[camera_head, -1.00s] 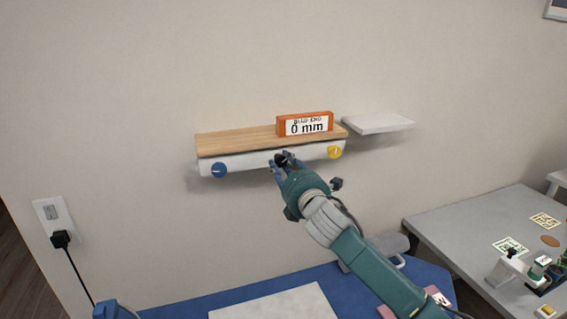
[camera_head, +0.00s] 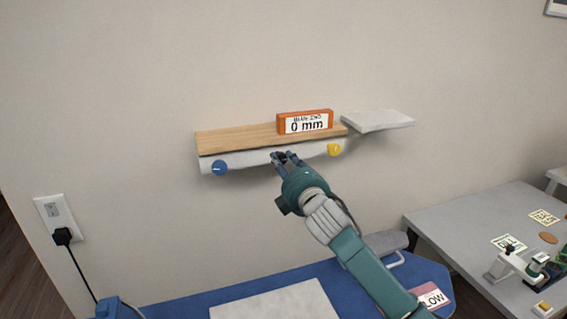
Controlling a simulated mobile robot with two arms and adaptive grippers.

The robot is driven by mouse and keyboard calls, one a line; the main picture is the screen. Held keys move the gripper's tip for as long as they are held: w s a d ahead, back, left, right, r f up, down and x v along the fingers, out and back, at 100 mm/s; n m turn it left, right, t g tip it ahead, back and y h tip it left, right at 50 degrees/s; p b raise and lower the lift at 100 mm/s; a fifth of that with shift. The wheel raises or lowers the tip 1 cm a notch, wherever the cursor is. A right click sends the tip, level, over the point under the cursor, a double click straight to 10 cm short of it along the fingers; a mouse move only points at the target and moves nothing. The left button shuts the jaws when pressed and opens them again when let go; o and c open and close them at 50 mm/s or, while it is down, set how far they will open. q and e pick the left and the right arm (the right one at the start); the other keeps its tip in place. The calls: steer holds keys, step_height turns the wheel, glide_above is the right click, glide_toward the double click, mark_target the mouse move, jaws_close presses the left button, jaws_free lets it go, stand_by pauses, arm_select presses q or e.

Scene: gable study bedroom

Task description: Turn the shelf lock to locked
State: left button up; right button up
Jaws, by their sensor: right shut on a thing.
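A wall shelf has a wooden top (camera_head: 235,139) and a white front rail (camera_head: 245,158). A blue round knob (camera_head: 220,168) with a pale mark is at the rail's left end, and a yellow knob (camera_head: 334,149) is at its right end. My right gripper (camera_head: 283,158) is at the middle of the rail, between the two knobs. It is shut on the shelf lock there, which its fingers hide, so I cannot read the lock's position. My left gripper is not in view.
An orange block with a "0 mm" label (camera_head: 305,122) stands on the shelf's right part. A white ledge (camera_head: 378,121) juts out beside it. Below are a blue table (camera_head: 180,309) and a grey table (camera_head: 460,222). A plugged socket (camera_head: 56,218) is on the left wall.

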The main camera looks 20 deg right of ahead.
steer(key=shift+f, duration=0.15)
steer(key=o, duration=1.1)
steer(key=shift+o, duration=0.2)
steer(key=shift+s, duration=0.1)
steer(key=s, duration=1.2)
steer(key=shift+d, duration=0.2)
